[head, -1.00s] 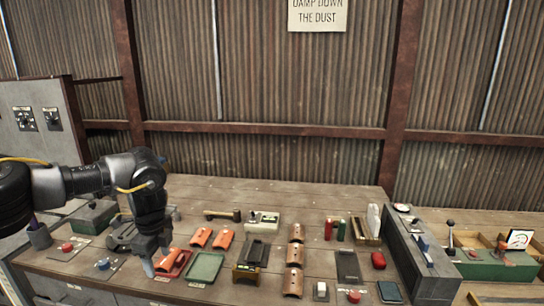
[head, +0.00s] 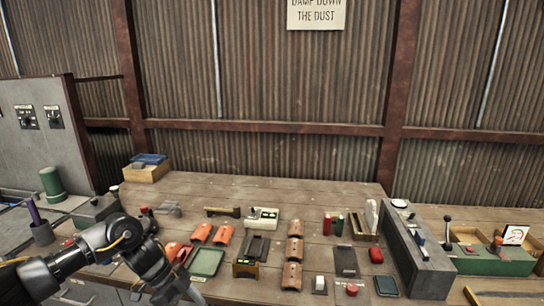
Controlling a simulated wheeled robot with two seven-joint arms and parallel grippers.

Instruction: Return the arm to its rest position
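My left arm comes in from the lower left, bent at a joint above the bench's front edge. My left gripper (head: 178,288) hangs low at the bottom of the head view, in front of the red and green trays. It points downward, and its fingertips are partly cut off or blurred, so I cannot tell whether it is open or holds anything. My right arm and gripper are not in view.
The wooden bench (head: 270,190) holds orange curved tiles (head: 223,235), a green tray (head: 206,262), a row of brown tiles (head: 295,250) and a black-topped stand (head: 246,268). A grey housing (head: 418,255) stands at the right. The bench's back strip is mostly clear.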

